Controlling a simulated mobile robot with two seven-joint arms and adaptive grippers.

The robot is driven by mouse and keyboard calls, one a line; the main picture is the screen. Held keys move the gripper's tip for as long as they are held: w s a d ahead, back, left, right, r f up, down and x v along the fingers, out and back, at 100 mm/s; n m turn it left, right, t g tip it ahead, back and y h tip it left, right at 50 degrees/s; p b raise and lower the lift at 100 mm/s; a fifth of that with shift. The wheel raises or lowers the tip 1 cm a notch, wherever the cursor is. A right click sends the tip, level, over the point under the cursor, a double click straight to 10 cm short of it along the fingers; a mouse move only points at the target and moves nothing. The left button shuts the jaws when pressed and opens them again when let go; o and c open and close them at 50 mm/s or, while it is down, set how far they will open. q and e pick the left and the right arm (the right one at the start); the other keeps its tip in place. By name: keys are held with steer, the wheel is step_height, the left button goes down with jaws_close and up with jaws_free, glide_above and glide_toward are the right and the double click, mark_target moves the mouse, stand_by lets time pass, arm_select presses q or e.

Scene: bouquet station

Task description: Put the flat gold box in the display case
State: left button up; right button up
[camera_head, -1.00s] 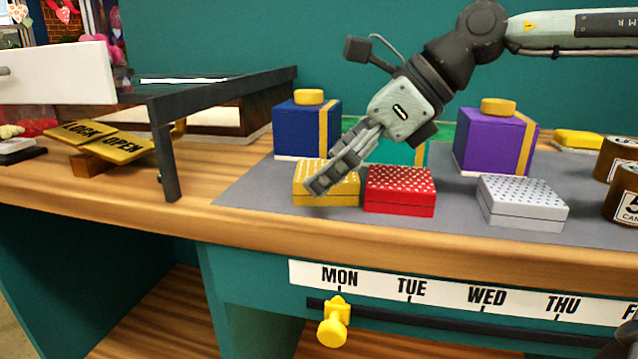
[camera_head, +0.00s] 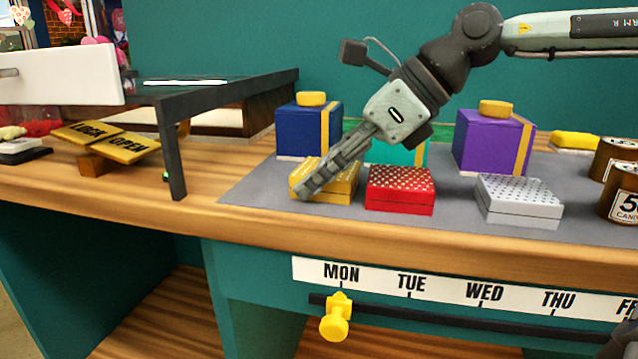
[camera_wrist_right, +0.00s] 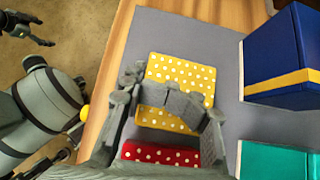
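The flat gold box (camera_head: 343,187) with white dots lies on the grey mat in the head view, left of the red dotted box. It shows with its dotted top in the right wrist view (camera_wrist_right: 180,72). My right gripper (camera_head: 305,193) slants down over the gold box. Its fingers look drawn together across the top, with gold showing on both sides; contact is unclear. The display case (camera_head: 222,92), a dark-framed case on legs, stands at the left. My left gripper (camera_wrist_right: 38,30) shows small at the wrist view's top left, fingers apart and empty.
The red dotted box (camera_head: 400,192) sits close beside the gold box. A blue box (camera_head: 300,132) stands behind, with a teal box (camera_head: 400,152) and a purple box (camera_head: 487,142) to its right. A LOCK/OPEN rocker (camera_head: 105,142) sits near the case leg.

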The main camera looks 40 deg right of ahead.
jaws_close()
steer(key=shift+r, duration=0.45)
steer(key=r, duration=0.3)
steer(key=shift+w+a+r, duration=0.15)
steer(key=shift+a+r, duration=0.1)
steer(key=shift+r, duration=0.05)
arm_select(q)
steer(key=shift+a+f+p, duration=0.15)
steer(key=shift+f+p, duration=0.3)
steer(key=shift+f, duration=0.45)
arm_select(e)
steer(key=w+a+r, duration=0.3)
steer(key=a+r, duration=0.3)
steer(key=a, duration=0.4)
steer(key=shift+w+a+r, duration=0.25)
steer(key=shift+w, duration=0.15)
arm_select(q)
steer(key=shift+g, duration=0.3)
arm_select(e)
steer(key=o, duration=1.7)
jaws_free()
arm_select(q)
steer(key=shift+a+r, duration=0.1)
